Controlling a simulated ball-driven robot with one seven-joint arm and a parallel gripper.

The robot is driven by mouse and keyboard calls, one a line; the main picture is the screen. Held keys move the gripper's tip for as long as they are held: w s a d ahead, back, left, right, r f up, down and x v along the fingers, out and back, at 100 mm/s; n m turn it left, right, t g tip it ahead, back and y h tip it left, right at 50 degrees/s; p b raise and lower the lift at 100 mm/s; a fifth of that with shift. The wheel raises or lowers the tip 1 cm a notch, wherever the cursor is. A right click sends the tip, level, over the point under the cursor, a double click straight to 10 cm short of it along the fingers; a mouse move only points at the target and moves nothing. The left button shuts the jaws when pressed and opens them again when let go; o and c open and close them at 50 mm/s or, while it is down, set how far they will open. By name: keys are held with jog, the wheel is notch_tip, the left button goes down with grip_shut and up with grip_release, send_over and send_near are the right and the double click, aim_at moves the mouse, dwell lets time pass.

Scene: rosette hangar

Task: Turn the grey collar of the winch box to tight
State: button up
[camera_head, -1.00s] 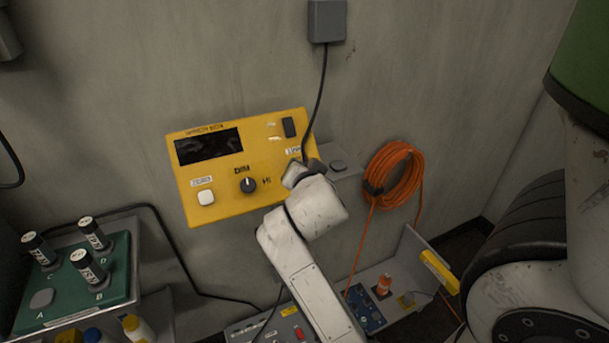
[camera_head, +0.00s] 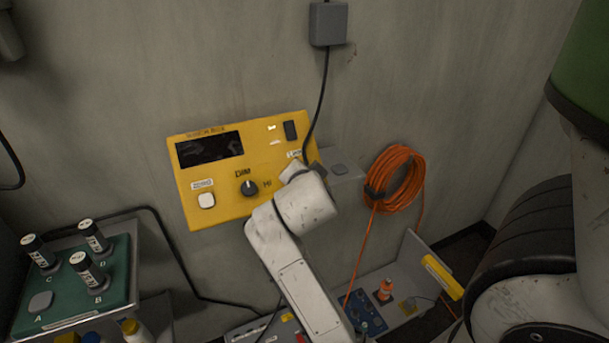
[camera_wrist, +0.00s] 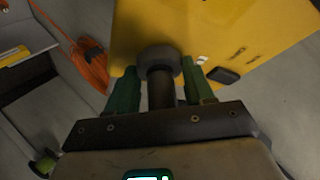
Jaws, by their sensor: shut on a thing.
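The yellow winch box (camera_head: 258,150) is on the grey wall, with a dark display, a black dial and a white button. Its grey collar (camera_wrist: 158,58) shows in the wrist view as a round ring at the end of a dark cylinder. My gripper (camera_wrist: 161,70) is at the collar, its green fingers on either side, shut on it. In the head view my wrist covers the collar and the fingertips at the box's lower right corner. A black cable runs down to that corner. I cannot read a tight mark or tell how far the collar is turned.
An orange hose coil (camera_head: 397,178) hangs right of the box. A grey wall block (camera_head: 345,170) sits between them. A green panel (camera_head: 68,290) with several labelled cylinders stands at the lower left. A tray (camera_head: 405,292) with small items lies below.

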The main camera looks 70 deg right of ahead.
jog(key=o, duration=1)
jog(key=shift+o, duration=0.2)
jog(key=v, duration=1)
jog(key=shift+a, duration=0.35)
jog(key=shift+s+r, duration=0.1)
jog(key=shift+r, duration=0.05)
